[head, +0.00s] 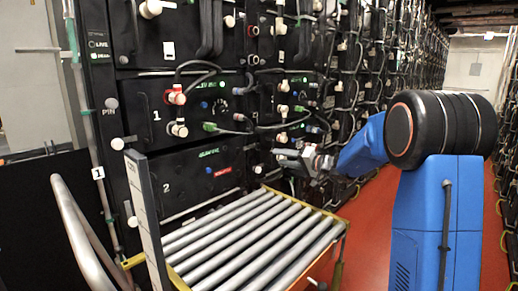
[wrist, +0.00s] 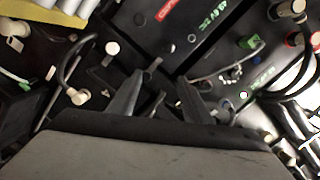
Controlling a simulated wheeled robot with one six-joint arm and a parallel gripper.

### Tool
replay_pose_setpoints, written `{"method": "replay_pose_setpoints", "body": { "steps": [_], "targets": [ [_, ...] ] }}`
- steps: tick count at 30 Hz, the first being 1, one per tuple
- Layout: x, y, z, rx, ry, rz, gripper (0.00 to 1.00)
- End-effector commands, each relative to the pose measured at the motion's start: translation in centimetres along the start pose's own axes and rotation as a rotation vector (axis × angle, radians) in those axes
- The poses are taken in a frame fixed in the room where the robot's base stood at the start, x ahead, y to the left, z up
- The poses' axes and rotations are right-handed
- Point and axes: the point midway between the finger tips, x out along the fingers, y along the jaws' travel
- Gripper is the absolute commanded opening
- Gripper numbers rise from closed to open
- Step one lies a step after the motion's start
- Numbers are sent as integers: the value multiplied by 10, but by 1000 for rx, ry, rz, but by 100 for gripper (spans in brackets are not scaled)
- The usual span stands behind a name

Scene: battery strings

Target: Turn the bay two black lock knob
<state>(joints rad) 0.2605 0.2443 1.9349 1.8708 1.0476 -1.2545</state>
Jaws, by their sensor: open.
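The bay two module (head: 185,190), a black front marked "2", sits in the lower left of the rack in the head view. It bears a red label (head: 222,172) and a blue round part (head: 207,172). My gripper (head: 312,160) is right of that front, over the far end of the roller table. In the wrist view my gripper (wrist: 160,82) is open, its two dark fingers spread and nothing clearly held. A red label (wrist: 168,9) shows beyond the fingers. Small dark parts lie between and past the fingertips; I cannot tell which is the black lock knob.
A roller table (head: 147,258) with a yellow edge stands before the rack; its rollers are bare. Cables and white plugs (head: 178,128) stick out from bay one above. A white knob (wrist: 112,48) is near the left finger. The red floor aisle (head: 378,215) runs clear behind my arm.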

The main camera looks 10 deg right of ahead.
Motion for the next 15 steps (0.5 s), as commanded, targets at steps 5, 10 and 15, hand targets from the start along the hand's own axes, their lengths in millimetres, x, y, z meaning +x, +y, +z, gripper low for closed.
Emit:
{"method": "replay_pose_setpoints", "body": {
  "steps": [5,10,15],
  "targets": [
    [7,30,-33,3,92,-11,45],
    [13,37,-43,2,118,-14,45],
    [32,37,-45,2,118,-13,45]
  ]
}}
